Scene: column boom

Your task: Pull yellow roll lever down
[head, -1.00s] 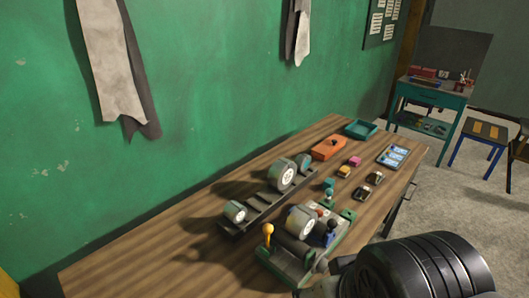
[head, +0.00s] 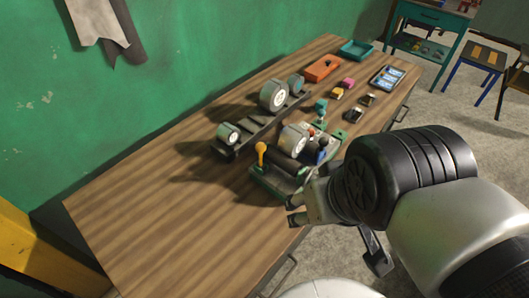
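The yellow roll lever (head: 261,152) stands upright, with a round knob on top, at the near left of a green-edged device (head: 268,184) on the wooden table. The device carries a pale roll (head: 294,139) and a dark-knobbed lever (head: 323,146). My gripper (head: 293,209) is at the table's front edge, to the right of and nearer than the yellow lever, and apart from it. Its fingertips look spread with nothing between them. Part of the device's right side is hidden behind my gripper and wrist.
A dark rack with rolls (head: 272,96) stands behind the device. An orange box (head: 323,68), a teal tray (head: 356,49), a blue-panelled tray (head: 387,78) and small blocks lie at the far end. The table's left part (head: 160,210) is clear. A green wall stands behind.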

